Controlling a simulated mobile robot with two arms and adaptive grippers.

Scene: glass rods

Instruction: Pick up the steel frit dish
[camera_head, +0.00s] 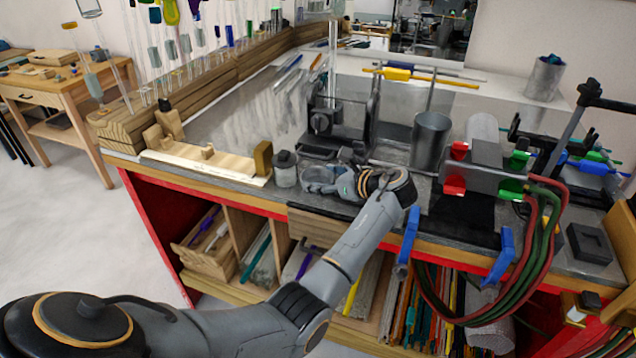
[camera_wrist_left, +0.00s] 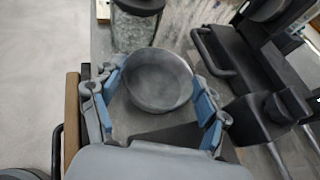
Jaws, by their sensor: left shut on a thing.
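The steel frit dish (camera_wrist_left: 158,82) is a round, shallow grey dish, seen from above in the left wrist view. It sits between the two blue-padded fingers of my left gripper (camera_wrist_left: 160,98), which is shut on it. In the head view the dish (camera_head: 318,173) is at the front edge of the workbench, partly hidden by my left gripper (camera_head: 338,184). I cannot tell whether the dish still touches the bench top. My right gripper is not seen in either view.
A jar with a dark lid (camera_head: 285,169) stands close left of the dish; it also shows in the wrist view (camera_wrist_left: 136,24). A black clamp device (camera_head: 330,122) is behind it. A metal cup (camera_head: 430,140) and a torch with hoses (camera_head: 485,170) stand to the right.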

